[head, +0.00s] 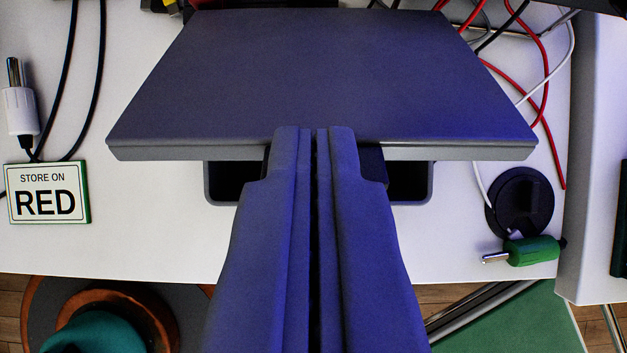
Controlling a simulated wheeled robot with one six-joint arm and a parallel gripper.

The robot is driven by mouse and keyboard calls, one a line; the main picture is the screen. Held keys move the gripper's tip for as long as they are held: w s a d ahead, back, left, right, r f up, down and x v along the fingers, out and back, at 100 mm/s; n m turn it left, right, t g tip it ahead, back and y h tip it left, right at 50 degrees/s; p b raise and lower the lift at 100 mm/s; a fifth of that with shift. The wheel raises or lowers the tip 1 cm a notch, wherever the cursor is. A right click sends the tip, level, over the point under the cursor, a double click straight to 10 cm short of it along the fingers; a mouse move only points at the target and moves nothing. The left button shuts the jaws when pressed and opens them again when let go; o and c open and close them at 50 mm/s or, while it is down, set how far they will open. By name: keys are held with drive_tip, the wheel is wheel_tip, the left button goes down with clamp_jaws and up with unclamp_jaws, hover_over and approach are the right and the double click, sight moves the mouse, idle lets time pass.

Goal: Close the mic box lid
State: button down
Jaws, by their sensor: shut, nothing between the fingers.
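The mic box lid (320,75) is a wide, flat dark grey panel in the upper middle of the head view. Its front edge faces me and stands above the box. The mic box (212,190) shows below that edge as a dark grey rim with a dark gap on each side of my fingers. The lid hides the rest of the box. My gripper (314,130) is shut and empty, its fingertips overlapping the middle of the lid's front edge. I cannot tell whether they touch it.
A "STORE ON RED" sign (47,193) and a white-bodied plug (19,108) are at left. Red, white and black cables run at upper right. The white table's front edge (120,276) is near.

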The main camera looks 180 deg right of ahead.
drive_tip(key=shift+t, duration=0.4)
drive_tip(key=s+f, duration=0.2)
drive_tip(key=f, duration=0.1)
drive_tip(key=s+f, duration=0.2)
drive_tip(key=f, duration=0.1)
drive_tip(key=s+f, duration=0.2)
drive_tip(key=f, duration=0.1)
drive_tip(key=shift+d+f, duration=0.15)
drive_tip(key=shift+d, duration=0.1)
drive_tip(key=shift+s+f, duration=0.2)
drive_tip(key=shift+f, duration=0.6)
drive_tip(key=shift+a+f, duration=0.1)
drive_tip(key=shift+f, duration=0.1)
drive_tip(key=shift+s, duration=0.1)
